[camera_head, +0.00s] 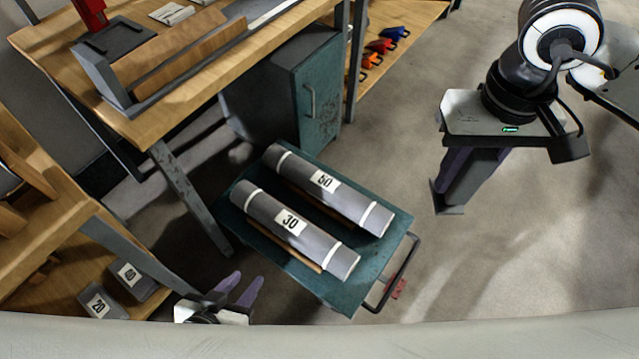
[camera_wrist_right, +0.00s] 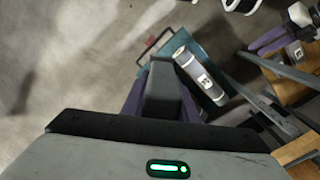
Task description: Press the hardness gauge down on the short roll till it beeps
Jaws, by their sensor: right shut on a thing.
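Two grey rolls with white end bands lie side by side on a teal cart (camera_head: 340,298). My right gripper (camera_head: 462,185) is right of the cart, apart from both rolls. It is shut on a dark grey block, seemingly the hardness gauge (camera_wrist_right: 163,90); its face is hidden. My left gripper (camera_head: 238,287) is open and empty at the cart's near left.
A wooden bench (camera_head: 190,60) with a tray stands behind left, over a teal cabinet (camera_head: 315,90). Grey pieces labelled 20 (camera_head: 100,303) and 40 (camera_head: 137,280) sit on a low shelf. The cart's handle (camera_head: 398,275) sticks out at right. The floor right of the cart is clear.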

